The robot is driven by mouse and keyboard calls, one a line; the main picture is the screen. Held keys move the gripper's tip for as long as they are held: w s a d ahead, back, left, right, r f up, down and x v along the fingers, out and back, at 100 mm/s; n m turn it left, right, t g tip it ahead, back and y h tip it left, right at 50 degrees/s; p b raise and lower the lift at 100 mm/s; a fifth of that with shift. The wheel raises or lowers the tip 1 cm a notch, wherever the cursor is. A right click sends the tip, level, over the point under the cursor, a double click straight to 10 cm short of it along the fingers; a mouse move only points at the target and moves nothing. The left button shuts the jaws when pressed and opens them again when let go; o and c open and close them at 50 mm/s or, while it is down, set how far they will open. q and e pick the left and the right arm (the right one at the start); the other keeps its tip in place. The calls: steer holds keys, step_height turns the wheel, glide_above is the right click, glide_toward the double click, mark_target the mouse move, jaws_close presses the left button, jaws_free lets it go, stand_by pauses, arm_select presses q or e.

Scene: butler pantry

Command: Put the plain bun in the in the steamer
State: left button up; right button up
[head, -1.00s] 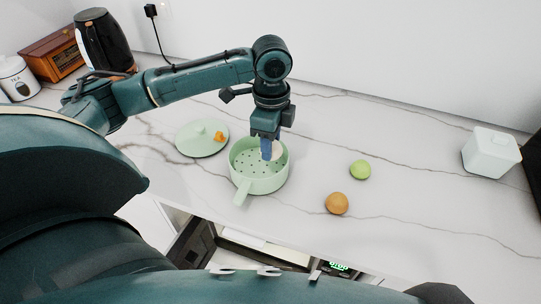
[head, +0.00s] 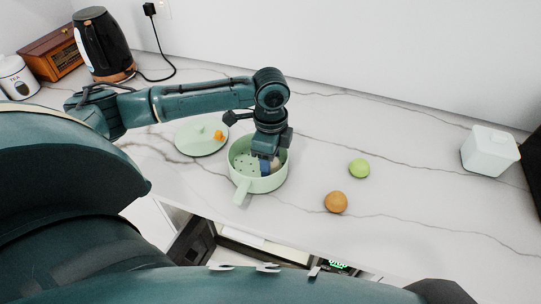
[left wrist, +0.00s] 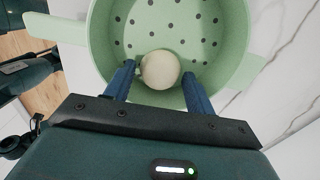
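The plain bun (left wrist: 160,70) is cream-white and round. In the left wrist view it sits between the two blue fingers of my left gripper (left wrist: 160,78), which appear to touch its sides. The gripper (head: 269,168) reaches down into the steamer (head: 243,183), a light green round pot with a handle and a perforated bottom. The bun (head: 277,165) is inside the rim, low over the holes; whether it touches the bottom I cannot tell. My right gripper is not in view.
A green bun (head: 359,168) and a brown bun (head: 336,202) lie on the marble counter right of the steamer. A white canister (head: 490,151) stands farther right. A kettle (head: 103,45) and a tea jar (head: 17,77) stand at back left. An open drawer (head: 240,240) is below the counter edge.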

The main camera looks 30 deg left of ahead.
arm_select(q)
step_height(320, 180, up, 12)
steer(key=shift+r+b, duration=0.15)
steer(key=shift+b, duration=0.2)
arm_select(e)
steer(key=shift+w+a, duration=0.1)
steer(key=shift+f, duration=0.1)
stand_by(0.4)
